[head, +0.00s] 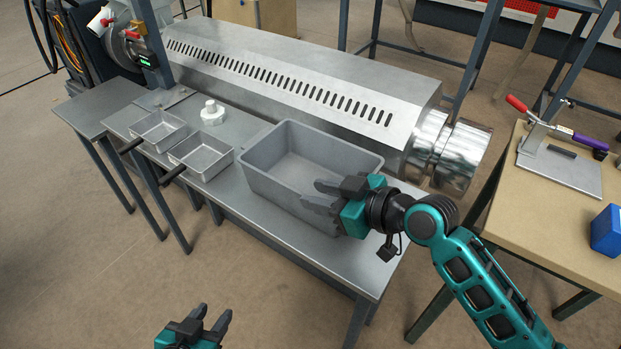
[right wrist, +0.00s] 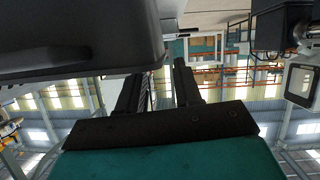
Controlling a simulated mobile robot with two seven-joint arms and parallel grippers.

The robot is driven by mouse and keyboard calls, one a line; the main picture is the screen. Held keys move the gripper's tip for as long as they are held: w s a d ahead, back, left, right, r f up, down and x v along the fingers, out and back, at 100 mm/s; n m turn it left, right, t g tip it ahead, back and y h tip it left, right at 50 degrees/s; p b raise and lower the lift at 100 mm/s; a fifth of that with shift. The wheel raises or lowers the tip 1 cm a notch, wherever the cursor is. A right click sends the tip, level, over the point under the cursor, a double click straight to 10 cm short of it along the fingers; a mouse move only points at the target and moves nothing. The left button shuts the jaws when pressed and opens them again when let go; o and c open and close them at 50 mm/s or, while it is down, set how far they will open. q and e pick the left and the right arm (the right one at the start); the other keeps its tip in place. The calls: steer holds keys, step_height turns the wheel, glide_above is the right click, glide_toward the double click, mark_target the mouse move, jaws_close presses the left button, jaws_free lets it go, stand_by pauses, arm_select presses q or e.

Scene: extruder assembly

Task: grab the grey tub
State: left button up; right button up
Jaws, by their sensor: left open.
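The grey tub (head: 270,181), an empty open-topped rectangular box, sits upright on the metal bench. My right gripper (head: 322,194) is at the tub's near right side, its fingers apart and overlapping that wall in the head view. In the right wrist view, the tub's dark grey side (right wrist: 75,35) fills the upper left, close to the left finger of the right gripper (right wrist: 158,75). I cannot tell whether the fingers touch the tub. My left gripper (head: 213,318) is open and empty at the bottom of the head view, away from the bench.
Two small metal pans (head: 158,131) (head: 202,157) with dark handles and a white bottle (head: 212,113) stand left of the tub. A long slotted metal machine housing (head: 290,75) runs behind it. A wooden table (head: 540,215) with a clamp fixture is at right.

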steer(key=x, duration=0.3)
steer(key=shift+w+a+f, duration=0.1)
steer(key=shift+a+f, duration=0.1)
steer(key=shift+f, duration=0.05)
jaws_close()
stand_by(1.2)
